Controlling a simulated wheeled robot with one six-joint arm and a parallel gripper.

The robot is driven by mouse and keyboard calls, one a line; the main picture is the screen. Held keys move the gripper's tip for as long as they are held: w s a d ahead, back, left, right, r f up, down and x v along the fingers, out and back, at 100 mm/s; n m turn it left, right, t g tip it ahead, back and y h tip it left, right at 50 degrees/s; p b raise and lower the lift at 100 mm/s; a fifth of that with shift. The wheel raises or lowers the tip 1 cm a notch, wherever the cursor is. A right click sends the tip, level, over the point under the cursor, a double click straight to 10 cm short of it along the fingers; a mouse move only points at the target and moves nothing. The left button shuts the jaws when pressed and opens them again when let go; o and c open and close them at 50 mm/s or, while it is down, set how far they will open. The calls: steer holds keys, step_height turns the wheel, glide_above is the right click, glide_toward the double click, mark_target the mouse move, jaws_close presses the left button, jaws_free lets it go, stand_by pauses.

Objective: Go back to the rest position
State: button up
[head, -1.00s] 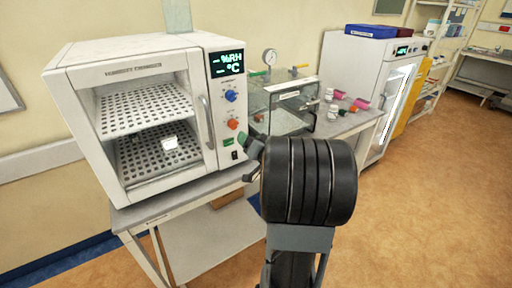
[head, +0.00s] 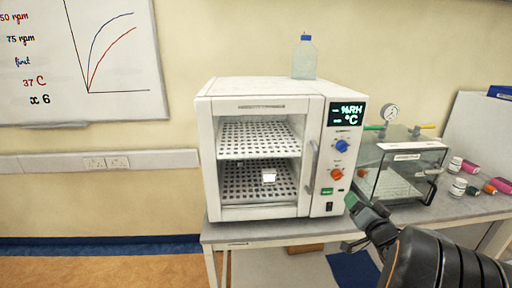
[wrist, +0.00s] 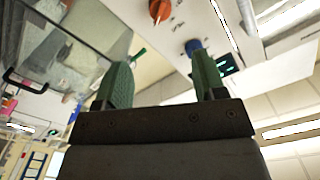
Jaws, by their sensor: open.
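My gripper (head: 358,212) is open and empty in front of the lower right corner of the white humidity chamber (head: 318,205). In the wrist view, the two green fingers of my gripper (wrist: 162,75) stand apart with nothing between them. The chamber's orange knob (wrist: 160,10) and blue knob (wrist: 193,46) show beyond the fingers. I cannot tell whether the fingers touch the chamber. A small white item (head: 269,176) sits on the chamber's lower perforated shelf.
A clear box with a gauge (head: 405,160) stands right of the chamber on the grey bench (head: 270,232). Several small bottles and pink-capped tubes (head: 470,167) lie farther right. A bottle with a blue cap (head: 304,58) stands on the chamber. Floor at the left is clear.

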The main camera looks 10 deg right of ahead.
steer(key=s+d+f+g+h, duration=0.4)
steer(key=s+d+f+g, duration=0.1)
steer(key=f+g, duration=0.3)
steer(key=s+a+f+g, duration=0.1)
steer(key=s+a+g, duration=0.1)
steer(key=a+g, duration=0.2)
steer(key=s+a+r+n+y, duration=0.1)
steer(key=a+n+y, duration=0.1)
steer(key=a, duration=0.6)
steer(key=s+a+r+n+g+y, duration=0.1)
steer(key=s+a+n+y, duration=0.1)
steer(key=a, duration=0.7)
steer(key=s+a+r+n+y, duration=0.1)
steer(key=a+n+y, duration=0.1)
steer(key=a, duration=0.7)
steer(key=shift+s+r+n+g+y, duration=0.3)
steer(key=shift+s+r+n+g, duration=0.1)
steer(key=shift+n, duration=0.5)
steer(key=shift+c, duration=0.2)
